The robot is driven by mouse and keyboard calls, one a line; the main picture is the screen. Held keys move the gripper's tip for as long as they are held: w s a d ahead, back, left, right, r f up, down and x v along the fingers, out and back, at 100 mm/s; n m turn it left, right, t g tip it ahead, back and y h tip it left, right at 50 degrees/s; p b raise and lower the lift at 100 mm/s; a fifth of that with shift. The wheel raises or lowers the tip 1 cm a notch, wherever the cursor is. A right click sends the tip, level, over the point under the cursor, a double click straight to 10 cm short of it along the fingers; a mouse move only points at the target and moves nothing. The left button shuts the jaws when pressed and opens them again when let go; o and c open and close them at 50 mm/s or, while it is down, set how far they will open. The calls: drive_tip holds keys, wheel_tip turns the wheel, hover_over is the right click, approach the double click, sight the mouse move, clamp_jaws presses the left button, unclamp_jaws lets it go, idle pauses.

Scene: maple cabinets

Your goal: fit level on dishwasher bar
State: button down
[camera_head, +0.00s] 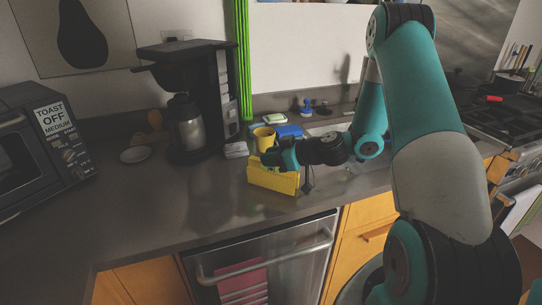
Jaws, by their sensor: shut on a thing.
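A yellow, block-like thing (273,180), which I take to be the level, is near the counter's front edge, above the dishwasher. My gripper (270,160) is shut on its top; the fingertips are small and partly hidden. I cannot tell whether the level touches the counter or hangs just above it. The dishwasher (292,283) is below the counter, with a curved metal bar (300,254) across its front. A reddish cloth with pale stripes (242,281) is at the bar's left part. The bar is apart from the level.
A coffee maker (216,95) and a toaster oven (40,140) stand at the left. A yellow cup (264,136) and a blue item (289,131) are behind my gripper. The stove (498,125) is at the right. The front left counter is clear.

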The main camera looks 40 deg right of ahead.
drive_tip(key=shift+f, duration=0.15)
drive_tip(key=c, duration=1)
unclamp_jaws()
drive_tip(key=shift+o, duration=0.2)
